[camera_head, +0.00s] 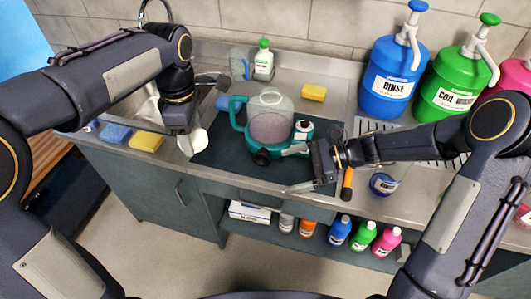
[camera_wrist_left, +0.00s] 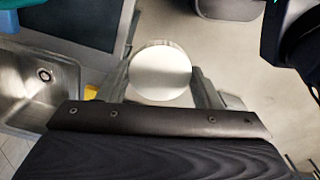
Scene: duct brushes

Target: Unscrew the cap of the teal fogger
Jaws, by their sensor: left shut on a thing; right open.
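The teal fogger (camera_head: 238,120) stands on the dark mat (camera_head: 215,150) at the middle of the counter. It has a translucent tank (camera_head: 271,125), a teal handle on its left and a dark round part low at the front. My left gripper (camera_head: 192,143) is shut on a white round cap (camera_head: 199,142), left of the fogger and apart from it. In the left wrist view the cap (camera_wrist_left: 160,72) shows as a pale disc between the fingers. My right gripper (camera_head: 298,169) is open at the fogger's lower right, fingers pointing left. Whether it touches the fogger is unclear.
A sink (camera_head: 140,108) lies left, with blue and yellow sponges (camera_head: 146,142) at the counter edge. A blue rinse jug (camera_head: 393,80) and a green jug (camera_head: 455,85) stand back right. An orange-handled tool (camera_head: 347,184) and small blue jar (camera_head: 382,184) are right of my right gripper.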

